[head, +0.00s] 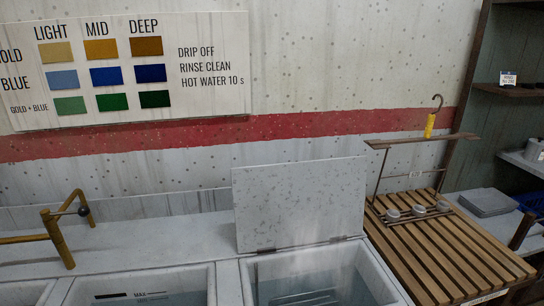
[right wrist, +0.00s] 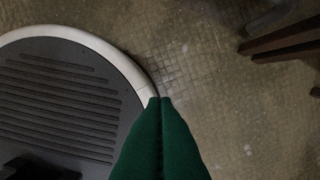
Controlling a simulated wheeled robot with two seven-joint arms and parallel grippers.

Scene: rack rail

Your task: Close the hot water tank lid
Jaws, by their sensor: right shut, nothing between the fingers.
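The hot water tank lid (head: 299,203) is a grey speckled panel in the head view. It stands open, nearly upright, on hinges at the back edge of the right-hand tank (head: 233,284). The tank below it is uncovered and shows water inside. My right gripper (right wrist: 160,100) shows only in the right wrist view, its green fingers shut together with nothing between them. It points down over the floor and the rim of a round dark base, away from the lid. My left gripper is in neither view.
A second open tank (head: 138,272) with a MAX mark is to the left, with a brass tap (head: 62,228) further left. A slatted wooden rack (head: 440,250) with small cups stands right of the tank. A yellow-handled hook (head: 431,122) is above it. A colour chart (head: 127,68) hangs on the wall.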

